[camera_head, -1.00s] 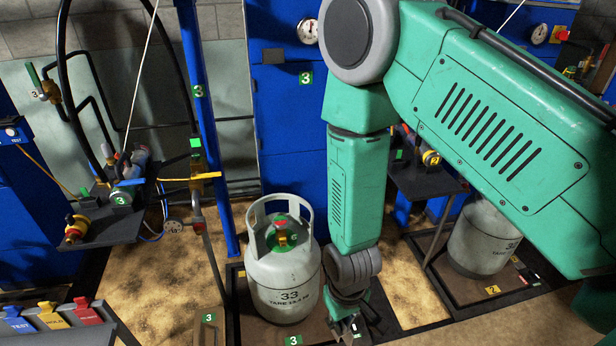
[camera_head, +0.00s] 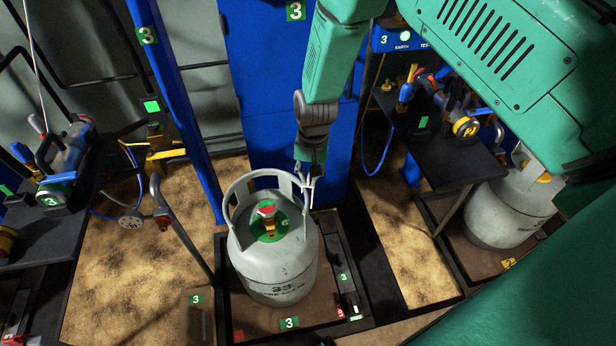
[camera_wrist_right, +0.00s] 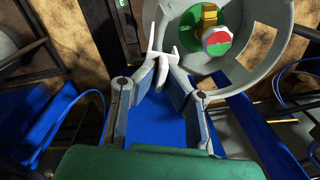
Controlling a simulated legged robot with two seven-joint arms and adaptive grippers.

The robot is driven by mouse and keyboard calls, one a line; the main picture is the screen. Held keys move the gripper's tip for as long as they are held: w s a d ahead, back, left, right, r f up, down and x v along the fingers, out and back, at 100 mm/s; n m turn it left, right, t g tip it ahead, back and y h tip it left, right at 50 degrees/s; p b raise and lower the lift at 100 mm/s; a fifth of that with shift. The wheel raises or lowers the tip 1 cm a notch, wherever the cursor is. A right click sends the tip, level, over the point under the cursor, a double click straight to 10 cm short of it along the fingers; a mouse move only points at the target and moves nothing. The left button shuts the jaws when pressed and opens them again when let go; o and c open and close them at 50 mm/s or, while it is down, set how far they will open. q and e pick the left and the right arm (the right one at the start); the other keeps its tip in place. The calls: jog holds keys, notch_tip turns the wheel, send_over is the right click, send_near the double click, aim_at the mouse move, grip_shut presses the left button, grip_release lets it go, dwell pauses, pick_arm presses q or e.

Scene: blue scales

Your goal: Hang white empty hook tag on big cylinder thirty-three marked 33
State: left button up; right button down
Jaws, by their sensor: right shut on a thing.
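The big grey cylinder marked 33 (camera_head: 275,265) stands upright on a low platform in the head view, with an open collar around its green, red and yellow valve. In the right wrist view its collar (camera_wrist_right: 262,80) and valve fill the upper right. My right gripper (camera_head: 309,190) points down at the right side of the collar. In the right wrist view its fingers (camera_wrist_right: 163,72) are shut on the slim white hook tag (camera_wrist_right: 161,40), which lies close to the collar. I cannot tell whether the tag touches the collar. My left gripper is not in view.
A blue post (camera_head: 178,110) stands behind and left of the cylinder. A dark shelf (camera_head: 455,160) with fittings is at the right, near a second grey cylinder (camera_head: 505,208). Another shelf with fittings (camera_head: 62,190) is at the left. The platform has a raised dark rim.

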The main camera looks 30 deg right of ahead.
aim_at(308, 187)
jog(key=shift+a+r, duration=0.15)
jog(key=shift+a, duration=0.4)
jog(key=shift+d+f+b, duration=0.2)
jog(key=shift+f+b, duration=0.3)
jog(key=shift+f, duration=0.55)
jog(key=shift+d+f+b, duration=0.2)
jog(key=shift+f+b, duration=0.25)
jog(key=shift+f, duration=0.55)
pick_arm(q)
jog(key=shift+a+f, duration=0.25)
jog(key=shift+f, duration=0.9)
pick_arm(e)
jog(key=shift+a+f, duration=0.2)
jog(key=shift+f, duration=0.1)
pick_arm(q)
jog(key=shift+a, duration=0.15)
pick_arm(e)
jog(key=shift+a, duration=0.1)
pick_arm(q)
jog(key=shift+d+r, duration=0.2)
pick_arm(e)
jog(key=shift+d, duration=0.25)
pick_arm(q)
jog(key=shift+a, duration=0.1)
pick_arm(e)
jog(key=shift+a, duration=0.1)
